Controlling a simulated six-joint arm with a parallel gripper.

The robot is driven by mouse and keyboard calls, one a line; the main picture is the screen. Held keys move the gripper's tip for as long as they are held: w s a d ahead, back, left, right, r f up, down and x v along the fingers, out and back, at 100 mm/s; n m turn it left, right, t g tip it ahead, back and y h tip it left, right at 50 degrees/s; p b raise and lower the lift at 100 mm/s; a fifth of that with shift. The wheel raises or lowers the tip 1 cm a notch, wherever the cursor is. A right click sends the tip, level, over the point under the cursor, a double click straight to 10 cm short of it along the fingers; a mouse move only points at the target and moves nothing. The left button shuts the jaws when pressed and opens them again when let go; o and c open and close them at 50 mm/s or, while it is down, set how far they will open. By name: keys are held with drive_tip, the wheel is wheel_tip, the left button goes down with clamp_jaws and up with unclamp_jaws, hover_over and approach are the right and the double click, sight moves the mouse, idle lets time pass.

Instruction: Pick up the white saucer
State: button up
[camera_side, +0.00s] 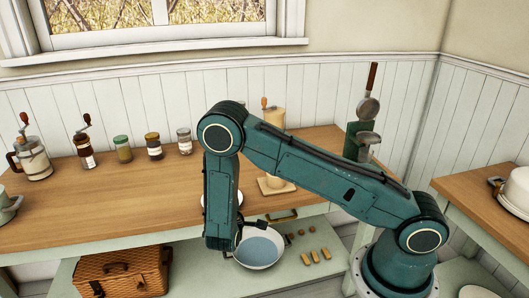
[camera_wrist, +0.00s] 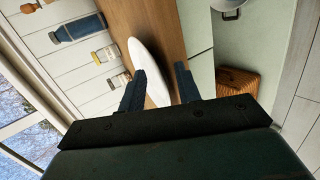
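The white saucer (camera_wrist: 152,62) lies on the wooden worktop and looks like a narrow ellipse in the wrist view. In the side view only slivers of its rim (camera_side: 205,200) show; my arm hides the rest. My gripper (camera_wrist: 160,68) is open, with one dark finger on each side of the saucer's near part. The left finger overlaps the saucer's left edge in the picture. I cannot tell whether either finger touches it.
Several jars (camera_side: 123,149) and grinders (camera_side: 84,151) line the back of the worktop (camera_side: 75,205). A wooden stand (camera_side: 276,185) is right of my arm.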

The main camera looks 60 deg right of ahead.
clamp_jaws()
drive_tip(key=shift+r, duration=0.15)
wheel_tip(320, 180, up, 20)
idle(1.2)
idle(0.4)
